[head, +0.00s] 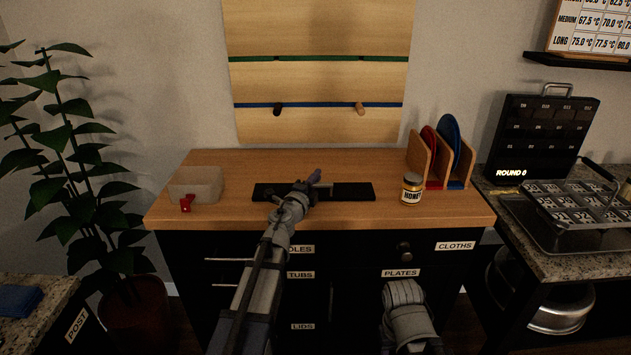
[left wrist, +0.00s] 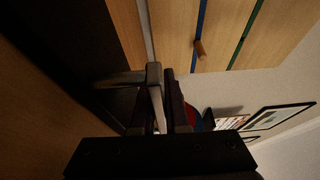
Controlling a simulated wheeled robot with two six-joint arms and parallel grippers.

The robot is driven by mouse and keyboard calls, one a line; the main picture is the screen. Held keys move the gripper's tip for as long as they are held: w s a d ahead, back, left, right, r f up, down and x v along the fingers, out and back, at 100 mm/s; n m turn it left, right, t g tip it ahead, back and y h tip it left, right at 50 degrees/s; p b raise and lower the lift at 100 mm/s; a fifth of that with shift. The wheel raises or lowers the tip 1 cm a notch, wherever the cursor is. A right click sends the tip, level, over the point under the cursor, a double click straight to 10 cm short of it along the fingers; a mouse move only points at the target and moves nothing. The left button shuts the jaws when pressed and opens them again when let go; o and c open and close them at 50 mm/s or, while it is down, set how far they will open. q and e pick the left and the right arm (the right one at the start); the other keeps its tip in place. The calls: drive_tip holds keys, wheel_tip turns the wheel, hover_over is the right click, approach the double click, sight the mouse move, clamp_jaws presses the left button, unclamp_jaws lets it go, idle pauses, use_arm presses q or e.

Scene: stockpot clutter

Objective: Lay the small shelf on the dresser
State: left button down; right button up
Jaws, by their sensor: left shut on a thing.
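The small shelf, a long flat black board (head: 350,191), lies level at the middle of the dresser (head: 300,160), along its front part. I cannot tell whether it rests on the wooden top or is held just above it. My left gripper (head: 305,187) reaches over the dresser's front edge and is shut on the board near its middle, hiding part of it. In the left wrist view the fingers (left wrist: 160,88) are close together against the dark board (left wrist: 70,50). My right arm shows at the bottom of the head view, but its gripper does not.
A grey bin (head: 197,183) and a small red object (head: 186,203) stand left of the board. A honey jar (head: 411,190) and a wooden rack (head: 420,157) with red and blue discs stand right. A wall panel with pegs (head: 360,108) rises behind.

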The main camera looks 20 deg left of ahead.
use_arm(q)
drive_tip(key=shift+f, duration=0.2)
drive_tip(key=c, duration=0.9)
unclamp_jaws()
drive_tip(key=shift+r, duration=0.1)
drive_tip(key=shift+r, duration=0.1)
drive_tip(key=s, duration=0.4)
drive_tip(key=s+a, duration=0.1)
drive_tip(key=s, duration=0.7)
drive_tip(key=shift+a, duration=0.15)
